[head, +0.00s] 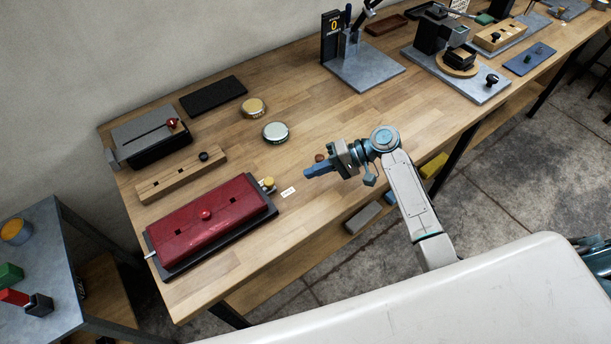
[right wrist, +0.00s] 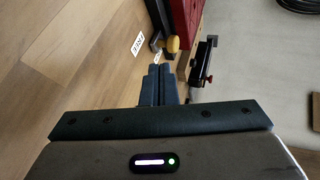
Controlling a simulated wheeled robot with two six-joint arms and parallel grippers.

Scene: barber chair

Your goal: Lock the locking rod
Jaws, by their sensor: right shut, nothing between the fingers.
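A red box (head: 215,222) on a dark base lies at the front left of the wooden bench. A yellow knob (head: 268,183) is at its right end, and a thin pale rod end (head: 151,255) sticks out at its left end. I cannot tell whether these are one rod running through the box. My right gripper (head: 308,173) is shut and empty, to the right of the yellow knob and apart from it. In the right wrist view, the closed fingers (right wrist: 163,84) point toward the yellow knob (right wrist: 173,44) and the red box (right wrist: 185,17). My left gripper is not in view.
A small white label (head: 288,192) lies beside the knob. A wooden block with a black knob (head: 180,176) and a grey-topped device (head: 150,137) stand behind the box. Two round tins (head: 275,131) are farther back. Bare bench lies around the gripper.

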